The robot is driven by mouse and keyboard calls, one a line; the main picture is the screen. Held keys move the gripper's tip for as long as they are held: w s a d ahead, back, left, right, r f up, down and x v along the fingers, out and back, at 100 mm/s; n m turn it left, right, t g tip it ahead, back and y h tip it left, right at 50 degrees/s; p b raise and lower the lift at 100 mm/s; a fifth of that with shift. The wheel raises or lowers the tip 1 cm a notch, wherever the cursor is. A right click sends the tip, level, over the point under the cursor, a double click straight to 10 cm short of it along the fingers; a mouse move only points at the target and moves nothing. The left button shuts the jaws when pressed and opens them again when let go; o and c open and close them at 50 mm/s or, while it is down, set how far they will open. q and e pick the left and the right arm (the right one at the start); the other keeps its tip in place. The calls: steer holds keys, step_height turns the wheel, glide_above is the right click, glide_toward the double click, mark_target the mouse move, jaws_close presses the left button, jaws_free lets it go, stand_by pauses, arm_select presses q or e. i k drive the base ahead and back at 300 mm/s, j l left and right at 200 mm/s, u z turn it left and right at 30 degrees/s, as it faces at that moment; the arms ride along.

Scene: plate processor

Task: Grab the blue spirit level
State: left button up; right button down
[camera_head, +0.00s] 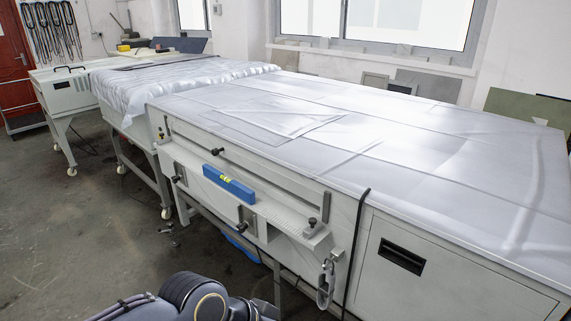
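A blue spirit level (229,183) with a yellow-green vial lies lengthwise on the narrow front ledge of the large grey machine. Its near long side faces me and nothing covers it. Part of one of my arms shows at the bottom edge, left of centre, well below and in front of the level. No gripper fingers show in the head view, so neither gripper can be placed relative to the level.
The machine's large top (440,150) is covered in plastic sheeting. Black knobs and brackets (311,225) stick out around the ledge, and a black cable (356,245) hangs down the front. Bare concrete floor (75,235) lies open at the left.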

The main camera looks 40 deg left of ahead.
mark_target(244, 193)
steer(key=u, duration=1.7)
steer(key=i+j, duration=0.2)
steer(key=i, duration=0.25)
steer(key=i+j, duration=0.25)
steer(key=i, duration=0.2)
steer(key=i+j+z, duration=0.1)
steer(key=i, duration=0.4)
steer(key=i+j, duration=0.35)
steer(key=i+z, duration=0.05)
steer(key=i, duration=0.05)
